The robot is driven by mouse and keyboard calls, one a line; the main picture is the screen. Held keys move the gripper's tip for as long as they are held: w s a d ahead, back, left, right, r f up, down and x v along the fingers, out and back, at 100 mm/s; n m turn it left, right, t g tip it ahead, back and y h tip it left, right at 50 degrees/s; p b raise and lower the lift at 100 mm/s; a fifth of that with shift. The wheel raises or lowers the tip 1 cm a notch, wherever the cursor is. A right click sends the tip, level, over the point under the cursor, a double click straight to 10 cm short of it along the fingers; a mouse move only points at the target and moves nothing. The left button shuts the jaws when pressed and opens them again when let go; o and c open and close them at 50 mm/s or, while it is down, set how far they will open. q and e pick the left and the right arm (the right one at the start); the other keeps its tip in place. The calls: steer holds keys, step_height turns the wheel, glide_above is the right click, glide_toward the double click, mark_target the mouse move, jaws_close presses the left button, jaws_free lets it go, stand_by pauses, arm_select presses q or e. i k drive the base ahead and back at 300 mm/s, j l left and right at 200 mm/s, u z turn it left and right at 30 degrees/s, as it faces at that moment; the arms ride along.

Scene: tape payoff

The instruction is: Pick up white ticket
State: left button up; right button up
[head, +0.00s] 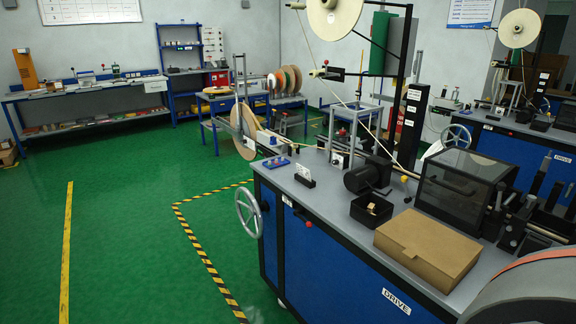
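A small white card (305,172), which looks like the white ticket, stands upright in a dark holder (304,182) near the left end of the grey bench top (334,199). It is too small for me to read any print on it. Neither of my grippers shows in the head view.
A blue block with small pegs (277,163) lies left of the card. A black motor (368,175), a black open bin (372,211) and a cardboard box (427,246) stand to its right. A handwheel (249,212) juts from the bench's left side. Green floor (120,230) is clear at left.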

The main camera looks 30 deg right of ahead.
mark_target(304, 172)
steer(key=i+z, duration=0.25)
steer(key=i, duration=0.15)
steer(key=i+j+z, duration=0.25)
steer(key=i, duration=0.15)
steer(key=i+j+z, duration=0.2)
steer(key=i, duration=0.15)
steer(key=i+j+z, duration=0.25)
steer(key=i+z, duration=0.15)
steer(key=i+j+z, duration=0.4)
steer(key=k+l, duration=0.05)
steer(key=k, duration=0.05)
